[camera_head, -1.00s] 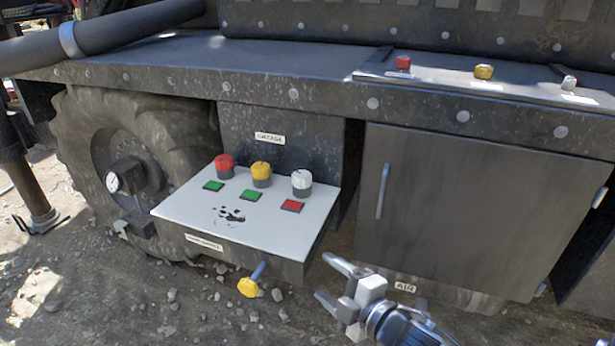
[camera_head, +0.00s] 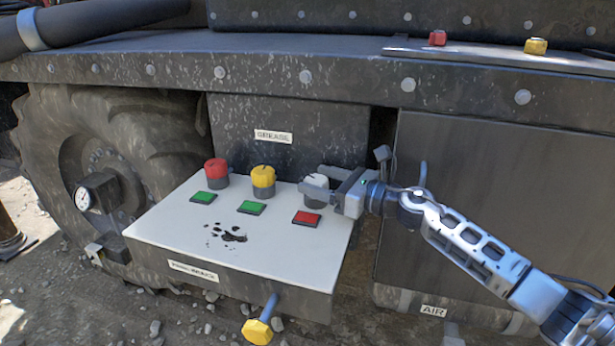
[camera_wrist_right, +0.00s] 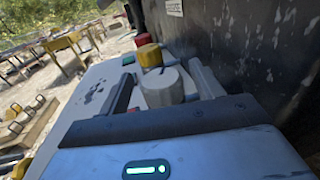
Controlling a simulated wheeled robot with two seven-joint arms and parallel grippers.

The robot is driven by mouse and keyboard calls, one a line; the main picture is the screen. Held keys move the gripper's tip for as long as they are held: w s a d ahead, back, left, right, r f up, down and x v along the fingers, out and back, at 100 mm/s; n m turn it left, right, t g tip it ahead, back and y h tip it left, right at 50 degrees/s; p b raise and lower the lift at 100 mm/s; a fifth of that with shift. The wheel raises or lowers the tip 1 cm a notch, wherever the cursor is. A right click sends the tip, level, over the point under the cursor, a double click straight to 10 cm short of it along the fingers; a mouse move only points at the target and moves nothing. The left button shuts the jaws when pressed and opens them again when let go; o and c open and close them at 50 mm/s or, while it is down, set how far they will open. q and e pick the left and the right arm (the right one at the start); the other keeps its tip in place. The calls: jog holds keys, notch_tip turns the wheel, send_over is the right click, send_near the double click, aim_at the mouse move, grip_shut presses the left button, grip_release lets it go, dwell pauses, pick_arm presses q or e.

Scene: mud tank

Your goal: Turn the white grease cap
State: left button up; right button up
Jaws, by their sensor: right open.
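The white grease cap (camera_head: 315,187) stands upright at the right end of the row on the white panel (camera_head: 180,230) below the GREASE label. My right gripper (camera_head: 318,182) is open around it, with one finger on its far side and one on its near side. In the right wrist view the white cap (camera_wrist_right: 162,86) sits between the two open fingers (camera_wrist_right: 160,88). I cannot tell if either finger touches it. My left gripper is not in view.
A yellow cap (camera_head: 263,177) and a red cap (camera_head: 216,169) stand left of the white one. Green and red indicator squares lie in front, the red square (camera_head: 306,218) by the white cap. A yellow knob (camera_head: 257,331) sticks out below the panel. The dark wall (camera_head: 290,125) rises close behind.

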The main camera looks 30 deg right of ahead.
aim_at(306, 177)
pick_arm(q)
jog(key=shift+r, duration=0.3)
pick_arm(e)
jog(key=shift+x, duration=1.5)
